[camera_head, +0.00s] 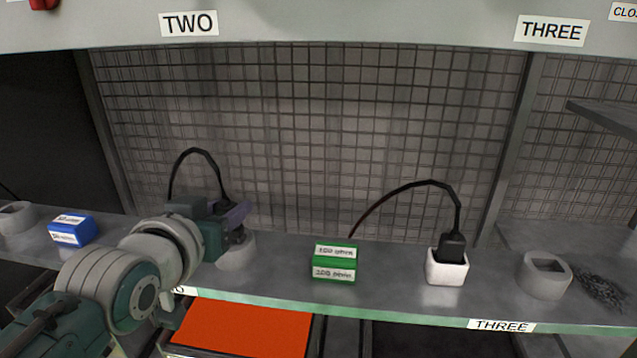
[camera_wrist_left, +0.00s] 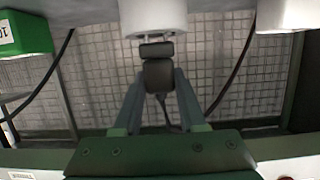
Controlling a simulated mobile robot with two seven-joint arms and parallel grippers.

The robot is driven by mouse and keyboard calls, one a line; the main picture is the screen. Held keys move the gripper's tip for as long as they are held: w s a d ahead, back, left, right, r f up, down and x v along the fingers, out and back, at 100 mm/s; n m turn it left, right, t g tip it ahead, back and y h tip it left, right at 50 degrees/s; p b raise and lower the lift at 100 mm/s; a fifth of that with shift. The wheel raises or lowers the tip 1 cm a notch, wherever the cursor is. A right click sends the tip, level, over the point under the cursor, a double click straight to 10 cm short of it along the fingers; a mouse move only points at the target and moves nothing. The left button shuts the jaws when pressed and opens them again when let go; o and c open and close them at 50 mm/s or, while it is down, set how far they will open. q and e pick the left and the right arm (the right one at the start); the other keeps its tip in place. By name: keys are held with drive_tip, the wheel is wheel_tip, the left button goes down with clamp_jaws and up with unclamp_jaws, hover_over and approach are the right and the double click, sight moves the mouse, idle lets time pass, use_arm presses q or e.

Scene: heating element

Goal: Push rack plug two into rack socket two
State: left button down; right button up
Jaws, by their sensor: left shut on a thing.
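My left gripper (camera_head: 232,220) is over the shelf under the TWO sign and is shut on a black plug, rack plug two. In the left wrist view the plug (camera_wrist_left: 158,76) sits between the two fingers, its narrower front part pointing at a white round socket (camera_wrist_left: 153,18). The plug's front is lined up with the socket and very close to its rim; I cannot tell whether they touch. In the head view this socket (camera_head: 236,254) stands just below the gripper, partly hidden by it. A black cord (camera_head: 196,152) loops up behind the gripper. My right gripper is not in view.
A green box (camera_head: 335,262) stands to the right on the shelf, and a blue box (camera_head: 72,230) to the left. A white socket (camera_head: 447,268) holds another black plug (camera_head: 452,245). A grey empty socket (camera_head: 545,276) is farther right. A mesh wall (camera_head: 300,140) closes the back.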

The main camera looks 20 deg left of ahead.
use_arm(q)
drive_tip(key=shift+f+b, duration=0.85)
drive_tip(key=shift+f, duration=0.3)
drive_tip(key=shift+c, duration=1.9)
unclamp_jaws()
drive_tip(key=v, duration=1)
drive_tip(key=shift+b, duration=0.4)
drive_tip(key=shift+d, duration=0.1)
